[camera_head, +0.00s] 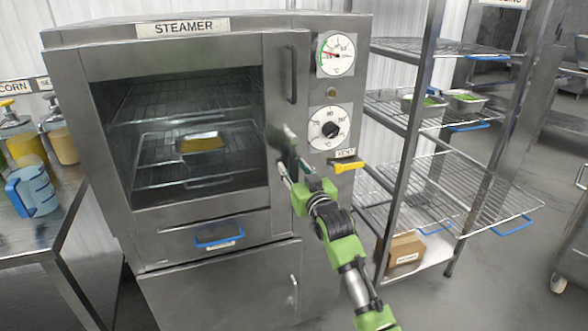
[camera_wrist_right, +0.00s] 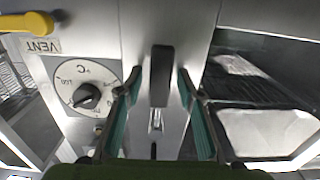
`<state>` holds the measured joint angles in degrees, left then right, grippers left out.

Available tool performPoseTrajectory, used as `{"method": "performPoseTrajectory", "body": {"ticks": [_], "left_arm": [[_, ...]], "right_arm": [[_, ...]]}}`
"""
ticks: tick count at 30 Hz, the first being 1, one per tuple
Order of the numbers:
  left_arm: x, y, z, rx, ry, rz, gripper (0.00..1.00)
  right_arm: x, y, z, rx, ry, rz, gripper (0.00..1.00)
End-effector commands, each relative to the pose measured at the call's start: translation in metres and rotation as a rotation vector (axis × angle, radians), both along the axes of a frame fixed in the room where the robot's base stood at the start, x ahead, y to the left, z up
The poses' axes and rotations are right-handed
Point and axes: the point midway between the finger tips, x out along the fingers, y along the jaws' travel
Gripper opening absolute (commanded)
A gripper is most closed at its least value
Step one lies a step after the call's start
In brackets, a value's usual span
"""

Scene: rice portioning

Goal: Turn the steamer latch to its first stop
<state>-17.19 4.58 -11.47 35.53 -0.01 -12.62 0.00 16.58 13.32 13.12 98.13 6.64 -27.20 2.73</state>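The steamer (camera_head: 180,42) stands at left centre in the head view, with its door front facing me. The steamer latch (camera_wrist_right: 160,75) is a dark upright lever in the middle of the right wrist view. In the head view the latch (camera_head: 290,138) shows small at the door's right edge. My right gripper (camera_wrist_right: 158,108) is open, with one finger on each side of the latch and a visible gap on both sides. In the head view the right gripper (camera_head: 292,175) is at the latch and partly hides its lower part. My left gripper is not in view.
A yellow vent lever (camera_head: 348,167) and a temperature knob (camera_head: 330,129) sit close right of the gripper. A vertical bar handle (camera_head: 291,75) is above. A pan (camera_head: 200,145) shows inside the steamer. A wire rack (camera_head: 400,190) stands at right.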

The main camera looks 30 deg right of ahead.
Motion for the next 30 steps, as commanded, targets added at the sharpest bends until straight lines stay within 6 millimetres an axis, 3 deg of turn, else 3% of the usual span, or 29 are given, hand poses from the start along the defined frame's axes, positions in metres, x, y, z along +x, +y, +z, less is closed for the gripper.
{"method": "performPoseTrajectory", "body": {"ticks": [2,6,17,30], "left_arm": [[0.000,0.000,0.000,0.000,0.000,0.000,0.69],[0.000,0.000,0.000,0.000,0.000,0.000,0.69],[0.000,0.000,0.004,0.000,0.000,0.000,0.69],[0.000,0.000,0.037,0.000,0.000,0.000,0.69]], "right_arm": [[0.000,0.000,0.000,0.000,0.000,0.000,0.35],[0.000,0.000,0.000,0.000,0.000,0.000,0.00],[0.000,0.003,0.001,0.029,-0.007,0.000,0.00],[0.007,0.027,0.008,0.319,-0.073,0.000,0.00]]}}
